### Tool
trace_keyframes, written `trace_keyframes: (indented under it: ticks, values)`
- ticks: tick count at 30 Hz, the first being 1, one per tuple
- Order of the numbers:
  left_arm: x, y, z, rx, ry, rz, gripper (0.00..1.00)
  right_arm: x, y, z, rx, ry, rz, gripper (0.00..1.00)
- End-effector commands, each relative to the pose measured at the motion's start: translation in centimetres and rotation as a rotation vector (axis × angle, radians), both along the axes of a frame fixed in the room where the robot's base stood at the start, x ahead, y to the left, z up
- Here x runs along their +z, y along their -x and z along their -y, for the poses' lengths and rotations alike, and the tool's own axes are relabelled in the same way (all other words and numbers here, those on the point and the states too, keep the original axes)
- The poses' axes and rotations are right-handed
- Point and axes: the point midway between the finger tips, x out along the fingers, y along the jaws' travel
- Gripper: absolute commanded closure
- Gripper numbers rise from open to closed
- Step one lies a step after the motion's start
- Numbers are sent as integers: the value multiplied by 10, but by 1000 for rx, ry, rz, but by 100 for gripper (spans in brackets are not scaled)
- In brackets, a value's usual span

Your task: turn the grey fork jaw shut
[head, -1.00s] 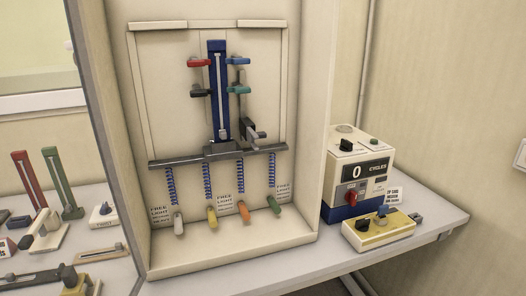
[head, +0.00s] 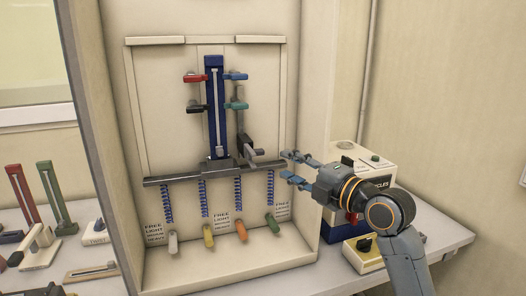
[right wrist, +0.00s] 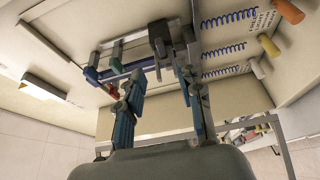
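The grey fork jaw (head: 246,149) sits low on the right side of the blue upright (head: 212,105), just above the dark crossbar (head: 160,181). It appears in the right wrist view as a grey block (right wrist: 158,36) beyond my fingertips. My right gripper (head: 288,166) has come in from the right and points left towards the jaw. Its two fingers are spread and empty, with a gap to the jaw in the head view. The open fingers (right wrist: 158,76) also show in the right wrist view. My left gripper is in neither view.
Red (head: 195,78), black, blue and teal levers flank the upright above the jaw. Several blue springs with coloured ends hang under the crossbar. The cabinet's right wall (head: 313,90) stands beside my right gripper. The cycle counter (head: 368,160) is partly hidden behind my right arm.

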Motion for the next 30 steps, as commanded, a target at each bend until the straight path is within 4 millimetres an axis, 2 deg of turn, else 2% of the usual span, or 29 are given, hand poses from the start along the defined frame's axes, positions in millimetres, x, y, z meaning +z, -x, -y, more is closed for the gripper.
trace_keyframes:
  ticks: [1,6,12,18,27,29,30]
  values:
    - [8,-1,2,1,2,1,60,4,-8,-9,3,-5,-4,64]
    - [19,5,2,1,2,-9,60,4,-36,-33,3,-3,-5,64]
    - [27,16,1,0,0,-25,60,2,-62,-54,0,-2,-3,64]
    - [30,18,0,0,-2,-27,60,0,-73,-63,-1,-1,-3,64]
    - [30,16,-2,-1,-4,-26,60,-1,-75,-64,-2,1,-2,64]
    - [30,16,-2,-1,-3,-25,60,-1,-75,-64,-2,1,-2,74]
    - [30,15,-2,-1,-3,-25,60,-1,-75,-64,-2,1,-2,82]
